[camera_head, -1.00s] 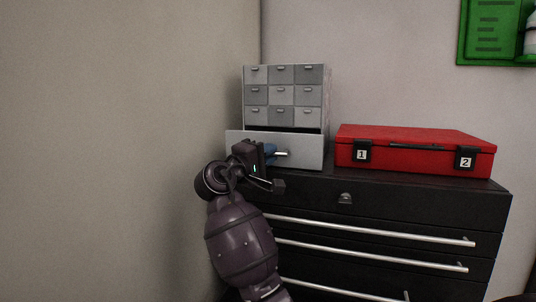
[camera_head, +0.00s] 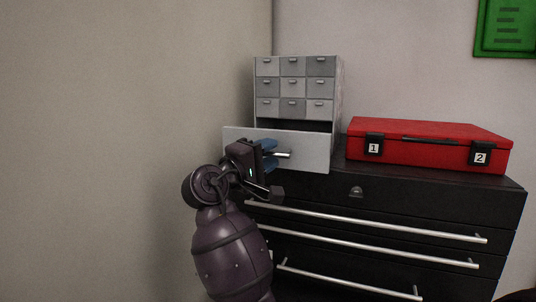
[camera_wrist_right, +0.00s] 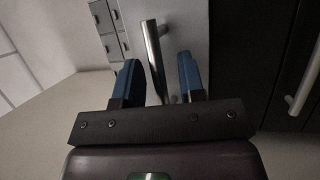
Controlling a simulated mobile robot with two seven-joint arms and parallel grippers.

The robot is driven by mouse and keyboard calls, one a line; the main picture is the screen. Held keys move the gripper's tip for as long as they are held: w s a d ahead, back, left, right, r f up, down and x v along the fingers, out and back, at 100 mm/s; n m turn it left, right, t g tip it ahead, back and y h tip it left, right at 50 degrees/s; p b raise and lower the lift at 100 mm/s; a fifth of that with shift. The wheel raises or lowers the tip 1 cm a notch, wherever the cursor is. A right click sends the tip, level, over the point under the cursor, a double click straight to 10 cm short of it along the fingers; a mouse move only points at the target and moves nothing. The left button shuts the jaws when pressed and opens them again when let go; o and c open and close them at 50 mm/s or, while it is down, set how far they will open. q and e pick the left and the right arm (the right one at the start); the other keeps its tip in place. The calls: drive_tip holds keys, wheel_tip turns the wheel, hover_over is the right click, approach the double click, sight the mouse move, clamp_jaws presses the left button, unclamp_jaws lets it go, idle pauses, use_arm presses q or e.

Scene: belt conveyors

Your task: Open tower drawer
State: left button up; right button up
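The grey drawer tower (camera_head: 297,92) stands on the black cabinet, with rows of small drawers above one wide bottom drawer. That wide drawer (camera_head: 313,154) is pulled out, and a dark gap shows behind its front. My right gripper (camera_head: 271,154) is at the drawer's bar handle (camera_head: 284,155). In the right wrist view, its blue fingers (camera_wrist_right: 160,80) are apart on either side of the handle (camera_wrist_right: 154,50), with a gap visible on both sides. The drawer's inside is mostly hidden. My left gripper is not in view.
A red case (camera_head: 427,148) with tags 1 and 2 lies on the black cabinet (camera_head: 430,197), right of the tower. The cabinet has long bar handles on its front. A wall (camera_head: 130,120) is close on the left. A green panel (camera_head: 507,27) hangs at upper right.

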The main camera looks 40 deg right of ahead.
drive_tip(key=shift+a+f, duration=0.15)
drive_tip(key=shift+a, duration=0.35)
drive_tip(key=a+f+b, duration=0.1)
drive_tip(key=a+b, duration=0.1)
drive_tip(key=a, duration=0.7)
drive_tip(key=shift+s+a+f, duration=0.35)
drive_tip(key=shift+s, duration=0.1)
